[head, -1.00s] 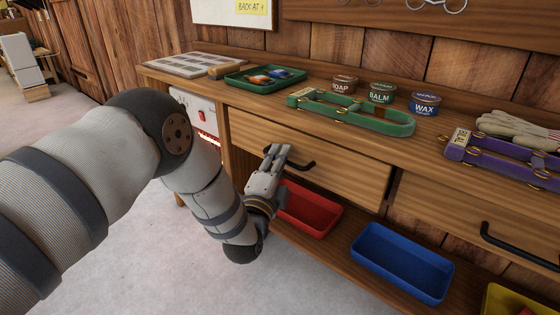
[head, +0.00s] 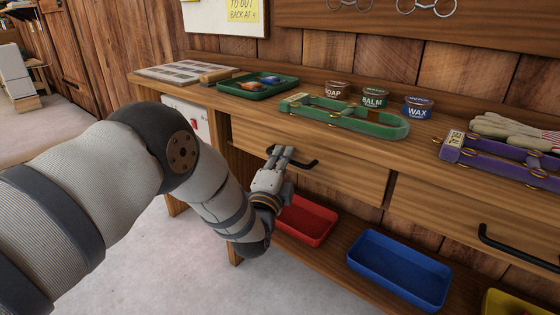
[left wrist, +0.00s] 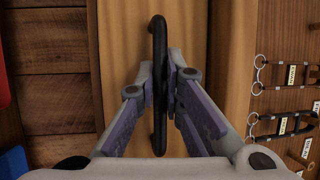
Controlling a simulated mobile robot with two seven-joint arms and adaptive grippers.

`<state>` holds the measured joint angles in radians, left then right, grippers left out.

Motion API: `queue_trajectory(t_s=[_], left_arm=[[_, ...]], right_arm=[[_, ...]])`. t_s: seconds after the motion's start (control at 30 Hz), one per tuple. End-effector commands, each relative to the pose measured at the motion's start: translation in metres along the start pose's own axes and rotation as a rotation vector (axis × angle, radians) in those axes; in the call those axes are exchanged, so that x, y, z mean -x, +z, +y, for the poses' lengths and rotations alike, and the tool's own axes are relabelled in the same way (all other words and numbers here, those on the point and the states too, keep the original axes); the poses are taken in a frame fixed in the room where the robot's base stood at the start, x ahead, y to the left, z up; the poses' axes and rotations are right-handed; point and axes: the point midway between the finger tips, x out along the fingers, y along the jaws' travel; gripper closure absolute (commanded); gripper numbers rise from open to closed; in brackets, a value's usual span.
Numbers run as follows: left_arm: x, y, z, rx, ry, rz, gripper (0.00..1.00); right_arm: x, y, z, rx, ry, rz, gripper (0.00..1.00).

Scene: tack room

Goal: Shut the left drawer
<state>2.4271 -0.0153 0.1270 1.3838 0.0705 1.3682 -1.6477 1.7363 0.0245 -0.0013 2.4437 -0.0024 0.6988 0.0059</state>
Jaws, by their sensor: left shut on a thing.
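The left drawer (head: 340,172) is a wooden front under the bench top, with a black bar handle (head: 309,164). Its front looks about level with the bench face; I cannot tell if a thin gap is left. In the left wrist view the dark handle (left wrist: 160,85) runs upright between the two fingers (left wrist: 160,88), with the drawer's wood (left wrist: 205,60) behind. The right drawer (head: 450,215) also has a black handle. My right gripper is not in view.
On the bench top lie a green tray (head: 230,88), a green halter (head: 350,122), several tins (head: 375,97) and a purple halter (head: 500,158). Red (head: 308,218) and blue (head: 395,275) bins stand on the lower shelf. The floor (head: 190,270) in front is clear.

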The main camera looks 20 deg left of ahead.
Motion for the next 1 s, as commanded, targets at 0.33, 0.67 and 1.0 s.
queue_trajectory(t_s=[0.33,0.67,1.0], left_arm=[[-0.002,-0.001,-0.002,0.002,-0.004,0.003,0.82],[0.055,-0.002,-0.001,0.000,0.001,0.005,0.82],[0.117,-0.001,-0.002,0.002,-0.004,0.002,0.82]], right_arm=[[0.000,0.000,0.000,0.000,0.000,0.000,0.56],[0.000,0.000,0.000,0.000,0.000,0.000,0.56],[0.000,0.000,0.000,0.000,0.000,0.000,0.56]])
